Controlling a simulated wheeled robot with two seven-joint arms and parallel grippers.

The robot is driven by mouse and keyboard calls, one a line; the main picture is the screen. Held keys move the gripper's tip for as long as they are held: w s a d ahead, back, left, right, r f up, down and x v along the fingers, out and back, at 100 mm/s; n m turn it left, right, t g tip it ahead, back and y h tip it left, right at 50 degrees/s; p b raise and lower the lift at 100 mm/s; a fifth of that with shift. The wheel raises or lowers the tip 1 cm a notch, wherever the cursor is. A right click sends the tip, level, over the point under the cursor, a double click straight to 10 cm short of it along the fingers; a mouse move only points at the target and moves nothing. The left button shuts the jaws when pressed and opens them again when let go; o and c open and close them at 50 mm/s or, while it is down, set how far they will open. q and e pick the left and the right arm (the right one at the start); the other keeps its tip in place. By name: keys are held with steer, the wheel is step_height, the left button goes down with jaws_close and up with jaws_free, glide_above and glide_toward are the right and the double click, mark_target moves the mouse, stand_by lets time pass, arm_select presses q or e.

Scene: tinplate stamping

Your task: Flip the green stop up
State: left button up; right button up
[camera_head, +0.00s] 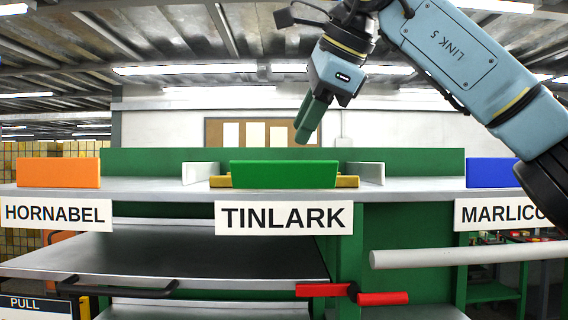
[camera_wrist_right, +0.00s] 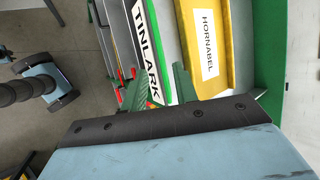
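The green stop (camera_head: 284,174) is a block at the table's front edge, above the TINLARK label (camera_head: 284,217). Its broad green face stands upright toward the head camera. My right gripper (camera_head: 304,138) is in the air above and behind it, apart from it, fingers pointing down. In the right wrist view, the two green fingers (camera_wrist_right: 160,88) are spread with nothing between them, so it is open. A green strip, probably the stop (camera_wrist_right: 191,45), lies beyond them beside a yellow piece (camera_wrist_right: 218,45) labelled HORNABEL. My left gripper is out of view.
An orange block (camera_head: 58,173) is at left and a blue block (camera_head: 490,172) at right. White guides (camera_head: 370,173) flank the green stop. Below are a shelf (camera_head: 150,255), red handles (camera_head: 382,299) and a grey bar (camera_head: 460,257). The air around the gripper is clear.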

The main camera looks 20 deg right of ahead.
mark_target(285, 161)
steer(key=x, duration=0.8)
steer(key=shift+w+a+f+p, duration=0.1)
steer(key=shift+f+p, duration=0.15)
steer(key=shift+p, duration=0.1)
jaws_close()
